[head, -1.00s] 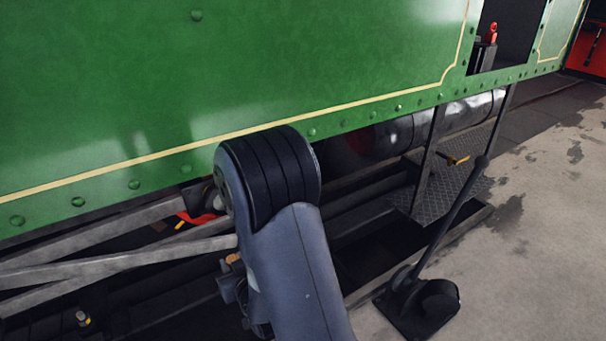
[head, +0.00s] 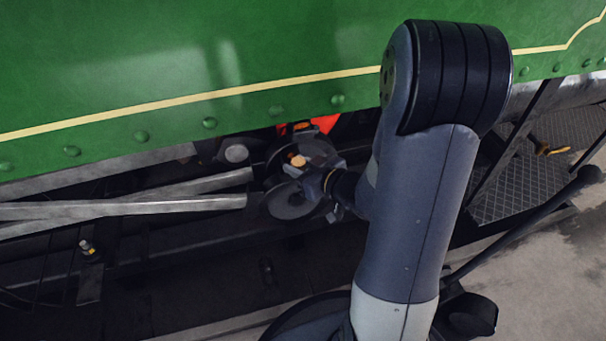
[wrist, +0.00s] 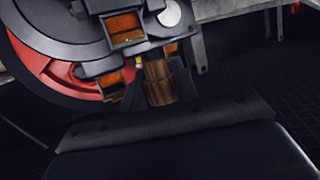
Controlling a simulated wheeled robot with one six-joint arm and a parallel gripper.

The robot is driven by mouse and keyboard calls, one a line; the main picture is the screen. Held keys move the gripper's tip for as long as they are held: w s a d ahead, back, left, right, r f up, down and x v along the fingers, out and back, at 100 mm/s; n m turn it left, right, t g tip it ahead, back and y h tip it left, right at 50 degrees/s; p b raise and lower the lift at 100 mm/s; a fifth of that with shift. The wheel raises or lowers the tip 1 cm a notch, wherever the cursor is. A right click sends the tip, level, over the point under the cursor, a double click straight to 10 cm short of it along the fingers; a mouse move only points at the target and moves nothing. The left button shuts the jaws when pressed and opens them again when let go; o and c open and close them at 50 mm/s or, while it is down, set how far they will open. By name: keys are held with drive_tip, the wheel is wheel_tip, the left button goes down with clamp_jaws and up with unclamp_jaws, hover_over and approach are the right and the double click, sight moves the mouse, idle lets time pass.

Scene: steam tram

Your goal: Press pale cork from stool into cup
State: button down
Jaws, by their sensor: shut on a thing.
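My gripper (head: 312,186) reaches in under the green side panel, among the dark rods and wheel parts. In the wrist view my gripper (wrist: 160,82) is shut on a small brown, ribbed piece, which looks like the cork (wrist: 158,80) in shadow. Brown-orange openings in dark metal blocks show just above and to the left of it; I cannot tell which, if any, is the cup. The cork and the gripper's tips are too small and dark to make out in the head view. I do not see the stool.
Pale steel rods (head: 120,208) lie to the left of the gripper. A red wheel (wrist: 60,75) is close by in the wrist view. A chequered step (head: 525,180) and a lever (head: 535,222) stand at right.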

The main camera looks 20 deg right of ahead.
sight(288, 154)
drive_tip(key=shift+s+d+f+n+g+y, duration=0.1)
drive_tip(key=shift+s+f+n+g+y, duration=0.05)
drive_tip(key=shift+s+n+y, duration=0.2)
drive_tip(key=shift+s+d+f+n+g+y, duration=0.15)
drive_tip(key=shift+s+y, duration=0.1)
drive_tip(key=shift+s, duration=0.15)
drive_tip(key=shift+w+b, duration=0.35)
drive_tip(key=shift+w, duration=4.6)
drive_tip(key=shift+f+b, duration=0.3)
drive_tip(key=shift+f, duration=0.25)
drive_tip(key=shift+f, duration=0.65)
drive_tip(key=shift+s+f, duration=0.2)
drive_tip(key=shift+f, duration=0.35)
drive_tip(key=c, duration=1)
unclamp_jaws()
drive_tip(key=p+v, duration=0.1)
drive_tip(key=v, duration=0.2)
drive_tip(key=p+v, duration=0.1)
drive_tip(key=v, duration=0.3)
drive_tip(key=p+v, duration=0.1)
drive_tip(key=v, duration=0.2)
drive_tip(key=shift+s+d+r+p, duration=0.2)
drive_tip(key=shift+r+p, duration=0.15)
drive_tip(key=shift+r, duration=0.1)
